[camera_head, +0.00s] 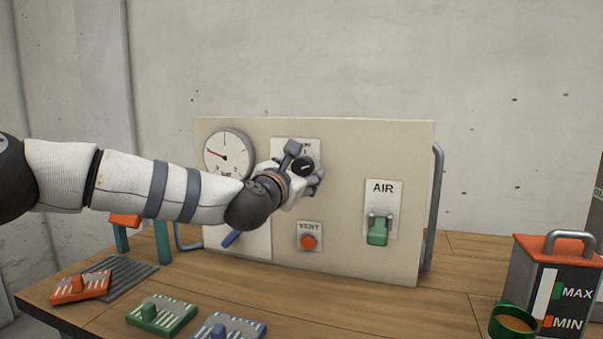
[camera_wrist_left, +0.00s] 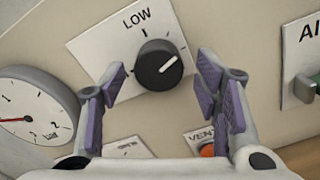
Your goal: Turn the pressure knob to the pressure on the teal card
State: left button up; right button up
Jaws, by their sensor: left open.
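The black pressure knob (camera_head: 303,167) is on a white plate on the beige panel. In the left wrist view the knob (camera_wrist_left: 158,66) has a white pointer line aimed up and right, and the plate reads LOW. My left gripper (camera_head: 304,164) is open in front of it, one purple-padded finger on either side, with gaps to the knob in the left wrist view (camera_wrist_left: 163,78). The round gauge (camera_head: 227,152) has a red needle pointing left and slightly up; it also shows in the left wrist view (camera_wrist_left: 32,108). I cannot make out a teal card. My right gripper is not in view.
A VENT plate with a red button (camera_head: 308,242) is below the knob. A green AIR lever (camera_head: 378,231) is to the right. A MAX/MIN container (camera_head: 555,275) and green cup (camera_head: 513,322) stand at right.

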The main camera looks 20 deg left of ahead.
pick_arm(q)
jog(key=shift+w+r, duration=0.15)
jog(key=shift+w, duration=0.35)
jog(key=c, duration=1.1)
jog(key=shift+c, duration=0.2)
